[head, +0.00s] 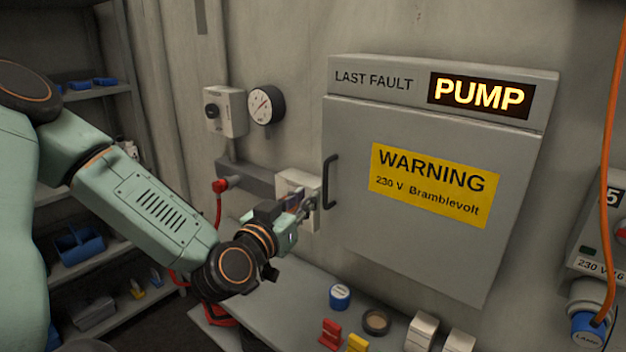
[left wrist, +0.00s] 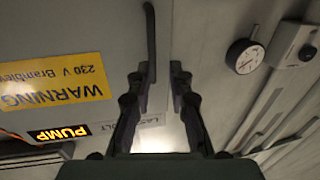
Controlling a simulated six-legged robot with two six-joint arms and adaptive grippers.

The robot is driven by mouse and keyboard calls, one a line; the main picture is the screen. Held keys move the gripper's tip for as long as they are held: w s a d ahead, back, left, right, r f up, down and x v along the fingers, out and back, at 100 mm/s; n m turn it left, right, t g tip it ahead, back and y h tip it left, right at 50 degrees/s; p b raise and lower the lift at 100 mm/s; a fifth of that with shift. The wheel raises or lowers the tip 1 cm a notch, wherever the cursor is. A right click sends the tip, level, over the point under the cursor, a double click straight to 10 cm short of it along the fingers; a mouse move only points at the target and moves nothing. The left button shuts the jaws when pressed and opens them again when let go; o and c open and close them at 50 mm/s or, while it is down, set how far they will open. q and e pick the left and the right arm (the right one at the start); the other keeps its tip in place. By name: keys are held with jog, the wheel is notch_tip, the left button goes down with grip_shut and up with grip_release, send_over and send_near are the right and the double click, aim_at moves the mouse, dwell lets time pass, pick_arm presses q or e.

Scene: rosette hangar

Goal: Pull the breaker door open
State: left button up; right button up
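The breaker door (head: 420,240) is a grey panel with a yellow warning label (head: 428,184) and looks shut. Its dark bar handle (head: 331,182) runs upright along the left edge. My left gripper (head: 308,202) is just left of the handle in the head view. In the left wrist view my left gripper (left wrist: 162,72) is open, with a gap between its fingertips. There the handle (left wrist: 150,40) lines up with the left-hand finger, not the middle of the gap. Whether they touch cannot be told. My right gripper is not in view.
A lit PUMP display (head: 479,96) sits above the door. A gauge (head: 266,105) and a switch box (head: 225,111) are on the wall to the left. An orange cable (head: 610,130) hangs at right.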

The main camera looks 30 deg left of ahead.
aim_at(324, 185)
pick_arm(q)
jog(key=w, duration=0.4)
jog(key=w+d+b, duration=0.1)
jog(key=w, duration=0.2)
jog(key=shift+w+r, duration=0.1)
jog(key=shift+r, duration=0.15)
jog(key=shift+w+a+f, duration=0.25)
jog(key=shift+a, duration=0.35)
jog(key=shift+d+r, duration=0.15)
jog(key=shift+d, duration=0.2)
grip_shut()
jog(key=shift+a, duration=0.15)
